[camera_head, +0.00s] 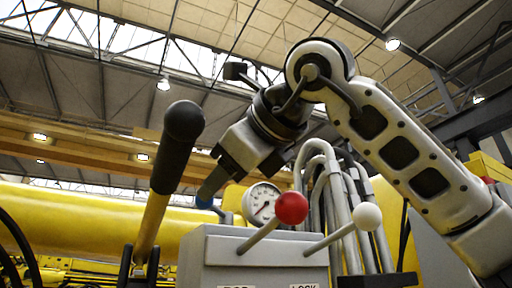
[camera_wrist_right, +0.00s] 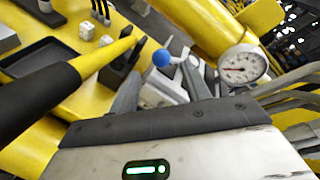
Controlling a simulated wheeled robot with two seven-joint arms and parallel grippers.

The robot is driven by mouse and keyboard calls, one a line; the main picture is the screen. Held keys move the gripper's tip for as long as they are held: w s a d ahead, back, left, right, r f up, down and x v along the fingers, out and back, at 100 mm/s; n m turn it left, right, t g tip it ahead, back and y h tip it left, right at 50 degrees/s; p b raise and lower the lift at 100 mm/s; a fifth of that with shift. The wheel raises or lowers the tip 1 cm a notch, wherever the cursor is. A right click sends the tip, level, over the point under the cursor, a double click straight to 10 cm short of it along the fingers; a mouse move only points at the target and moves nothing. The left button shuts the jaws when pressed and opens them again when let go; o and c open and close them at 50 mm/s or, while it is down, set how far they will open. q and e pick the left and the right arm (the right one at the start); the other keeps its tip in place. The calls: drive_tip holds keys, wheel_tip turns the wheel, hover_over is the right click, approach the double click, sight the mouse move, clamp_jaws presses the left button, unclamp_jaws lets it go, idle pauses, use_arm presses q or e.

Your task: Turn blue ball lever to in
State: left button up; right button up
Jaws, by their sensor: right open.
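The blue ball lever shows in the right wrist view as a small blue ball (camera_wrist_right: 161,57) just beyond the fingertips, between them in the picture. In the head view only a bit of the blue ball (camera_head: 204,201) shows, at the tip of my right gripper (camera_head: 208,188), which hides most of it. My right gripper (camera_wrist_right: 158,82) is open, with its two grey fingers apart on either side below the ball. I cannot tell whether a finger touches it. The lever's rod is mostly hidden. My left gripper is not in view.
A grey control box (camera_head: 250,262) carries a red ball lever (camera_head: 291,208) and a white ball lever (camera_head: 367,216). A pressure gauge (camera_head: 262,203) and grey pipes (camera_head: 321,160) stand behind. A yellow lever with a black grip (camera_head: 178,140) rises left of my right gripper.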

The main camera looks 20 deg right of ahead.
drive_tip(key=v, duration=0.8)
drive_tip(key=shift+s+b, duration=0.3)
drive_tip(key=shift+d, duration=0.1)
